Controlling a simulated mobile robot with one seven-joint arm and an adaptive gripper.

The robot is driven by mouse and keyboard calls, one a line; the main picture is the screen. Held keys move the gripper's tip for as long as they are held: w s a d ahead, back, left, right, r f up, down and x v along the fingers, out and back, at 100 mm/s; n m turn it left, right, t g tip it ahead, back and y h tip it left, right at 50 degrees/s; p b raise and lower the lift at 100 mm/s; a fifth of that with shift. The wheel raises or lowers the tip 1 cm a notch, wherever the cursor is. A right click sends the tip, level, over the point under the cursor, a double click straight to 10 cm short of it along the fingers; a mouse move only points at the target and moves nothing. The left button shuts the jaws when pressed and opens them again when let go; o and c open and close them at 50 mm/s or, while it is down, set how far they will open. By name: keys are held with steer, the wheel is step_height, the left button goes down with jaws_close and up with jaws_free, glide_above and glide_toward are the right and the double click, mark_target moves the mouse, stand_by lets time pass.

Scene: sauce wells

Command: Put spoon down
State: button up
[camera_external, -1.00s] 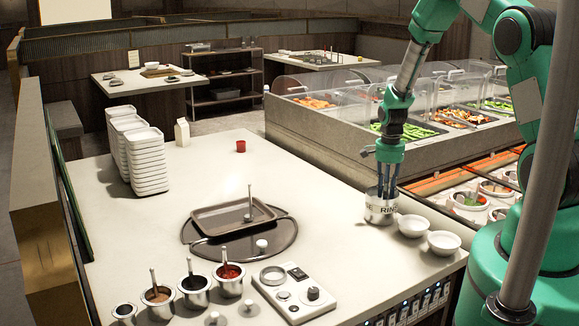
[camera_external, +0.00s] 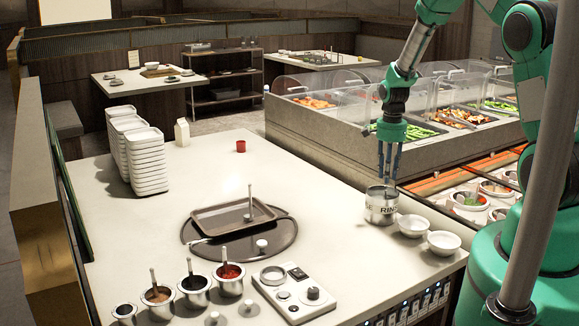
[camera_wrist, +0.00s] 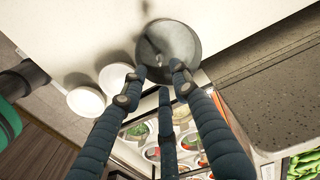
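My gripper (camera_external: 389,172) hangs over the metal rinse pot (camera_external: 381,211), its blue fingers pointing down and apart from the rim. In the wrist view the gripper (camera_wrist: 160,72) has its fingers spread, with nothing between them. The rinse pot (camera_wrist: 185,52) lies beyond the fingertips there. A small pale shape shows inside the pot (camera_wrist: 157,42); it may be a spoon, but it is too dim to be sure. Other spoon handles (camera_external: 223,250) stand in the sauce pots (camera_external: 229,286) at the front left.
Two white bowls (camera_external: 412,226) stand right of the rinse pot. A brown tray (camera_external: 215,217) with an upright handle sits on a dark round plate. A control box (camera_external: 293,292) is at the front. Stacked white trays (camera_external: 147,165) stand at the left. The glass-covered food counter (camera_external: 340,135) borders the right.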

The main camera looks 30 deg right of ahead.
steer(key=shift+r, duration=2.55)
steer(key=s+a+r+n+t, duration=0.15)
steer(key=s+a+r, duration=0.25)
steer(key=r, duration=0.5)
steer(key=s+a+r+n, duration=0.3)
steer(key=s+r, duration=0.1)
steer(key=r, duration=0.4)
steer(key=s+a+r+n+t, duration=0.1)
steer(key=s+a+r+n, duration=0.25)
steer(key=r, duration=0.55)
steer(key=s+a+r+n+t, duration=0.1)
steer(key=s+a+r+n, duration=0.1)
steer(key=s, duration=0.5)
steer(key=s+a+r+n+t, duration=0.1)
steer(key=s+a+r+n, duration=0.2)
steer(key=s, duration=0.5)
steer(key=s+a+r+n+t, duration=0.1)
steer(key=s+a+r+n, duration=0.1)
steer(key=s+r, duration=0.3)
steer(key=s+a, duration=0.1)
steer(key=s, duration=0.2)
steer(key=shift+s+a+n, duration=0.15)
steer(key=shift+s+n, duration=0.1)
steer(key=shift+n, duration=0.05)
